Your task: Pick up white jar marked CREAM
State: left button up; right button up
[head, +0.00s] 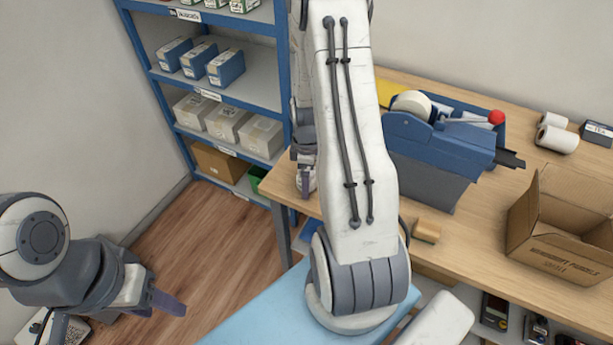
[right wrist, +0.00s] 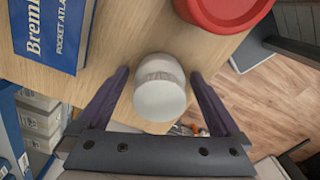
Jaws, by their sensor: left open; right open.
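A white jar (right wrist: 160,88) with a rounded lid shows in the right wrist view, at the edge of the wooden counter. No CREAM lettering can be read on the side that shows. My right gripper (right wrist: 160,76) is open, with one finger on each side of the jar and a gap to each finger. In the head view my right arm hides most of that spot, and only part of the right gripper (head: 305,183) shows beside the arm. My left gripper (head: 163,301) is open and empty at the lower left, over the floor.
A red round container (right wrist: 228,8) stands close beyond the jar, and a blue book (right wrist: 52,30) lies to its left. On the counter (head: 470,215) are a blue tape dispenser (head: 432,150) and an open cardboard box (head: 565,240). A blue shelf rack (head: 220,95) stands behind.

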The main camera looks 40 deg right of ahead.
jog(key=shift+r, duration=0.1)
jog(key=c, duration=1.5)
